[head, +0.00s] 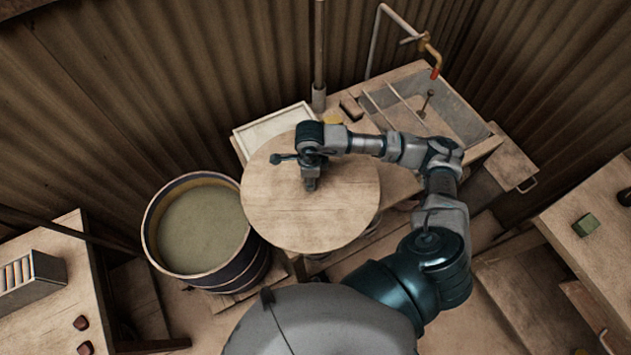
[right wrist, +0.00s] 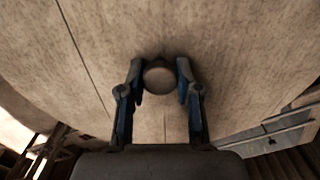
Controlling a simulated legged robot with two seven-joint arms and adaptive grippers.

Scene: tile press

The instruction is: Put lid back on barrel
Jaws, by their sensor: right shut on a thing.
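The lid (head: 345,205) is a round pale wooden disc in the head view, to the right of the barrel (head: 262,262). The dark barrel is open at the top and filled with a grey-green content. The lid's left edge overlaps the barrel's right rim in this view; I cannot tell whether they touch. My right gripper (head: 310,184) is over the middle of the lid. In the right wrist view its fingers (right wrist: 160,85) stand on both sides of a round dark knob (right wrist: 159,75) on the lid, shut on it. My left gripper is not in view.
Behind the lid is a wooden bench with a pale framed tray (head: 248,133) and a sink (head: 440,105) under a tap. A table at the lower left holds a rack (head: 32,280). A right-hand table holds a green block (head: 586,225). Corrugated walls close off the back.

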